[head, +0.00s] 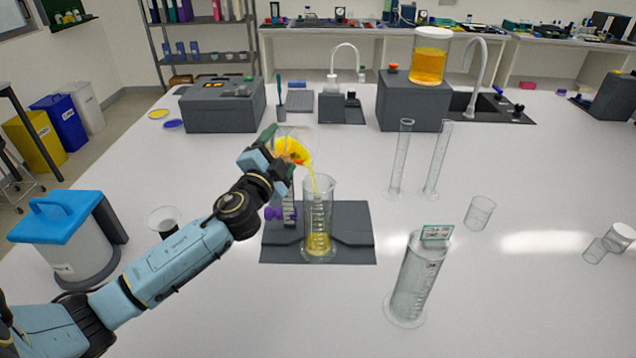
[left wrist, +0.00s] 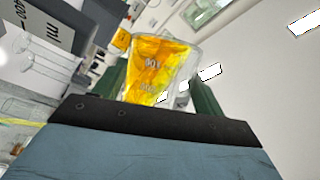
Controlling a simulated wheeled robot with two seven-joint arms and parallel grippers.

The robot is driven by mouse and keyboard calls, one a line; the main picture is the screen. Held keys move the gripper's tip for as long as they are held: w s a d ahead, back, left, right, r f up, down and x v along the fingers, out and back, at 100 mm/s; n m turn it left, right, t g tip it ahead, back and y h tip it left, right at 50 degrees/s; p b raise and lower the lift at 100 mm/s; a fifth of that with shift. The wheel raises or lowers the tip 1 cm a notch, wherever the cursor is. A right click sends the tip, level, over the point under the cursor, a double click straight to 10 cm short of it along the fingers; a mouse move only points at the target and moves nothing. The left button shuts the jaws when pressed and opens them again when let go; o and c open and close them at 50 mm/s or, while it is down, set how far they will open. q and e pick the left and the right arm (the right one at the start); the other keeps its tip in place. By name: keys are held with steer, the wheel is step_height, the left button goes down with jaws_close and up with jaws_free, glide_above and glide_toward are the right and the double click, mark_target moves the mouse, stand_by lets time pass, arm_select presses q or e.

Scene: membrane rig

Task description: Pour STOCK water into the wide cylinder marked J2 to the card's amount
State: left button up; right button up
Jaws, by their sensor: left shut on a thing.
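My left gripper (head: 272,155) is shut on a clear beaker (head: 296,151) of yellow-orange liquid. The beaker is tilted to the right, and a thin yellow stream runs from its lip into a wide graduated cylinder (head: 318,212). This cylinder stands upright on a dark grey base and holds yellow liquid in its lower part. In the left wrist view, the beaker (left wrist: 158,68) sits between the green fingers, with liquid against its marked wall. A second wide cylinder (head: 413,285) stands at the front right, looks empty, and has a small green card (head: 437,233) at its top. I cannot read a J2 mark. My right gripper is out of view.
The dark grey base (head: 347,254) has a purple knob at its left. Two tall narrow cylinders (head: 401,160) and a small empty beaker (head: 480,212) stand to the right. An orange-filled tank (head: 429,62) sits on a grey block behind. A blue-lidded bin (head: 75,245) is at left.

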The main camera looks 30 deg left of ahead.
arm_select(q)
steer(key=shift+r, duration=0.2)
stand_by(0.3)
steer(key=shift+s+d+r+m+t+b, duration=0.15)
steer(key=shift+d+r+m+t+b, duration=0.15)
steer(key=shift+d+m+b, duration=0.25)
steer(key=shift+s+d+r+m+t+b, duration=0.15)
steer(key=shift+d+r+m+t+b, duration=0.2)
steer(key=shift+m, duration=0.4)
stand_by(0.7)
steer(key=shift+w+a+f+n+g+p, duration=0.2)
steer(key=shift+a+n+g+p, duration=0.1)
steer(key=shift+a+n+p, duration=0.3)
steer(key=shift+w+a+f+n+g+p, duration=0.15)
steer(key=shift+a+n+g+p, duration=0.1)
steer(key=shift+a+n+p, duration=0.35)
steer(key=n+p, duration=0.1)
steer(key=f+n+g+p, duration=0.1)
steer(key=p, duration=0.1)
steer(key=shift+d+n, duration=0.2)
steer(key=shift+n, duration=0.1)
steer(key=shift+d+f, duration=0.1)
steer(key=shift+f, duration=0.1)
steer(key=shift+r+n+g+p, duration=0.2)
steer(key=shift+n+g+p, duration=0.3)
steer(key=shift+p, duration=0.55)
steer(key=shift+f, duration=0.1)
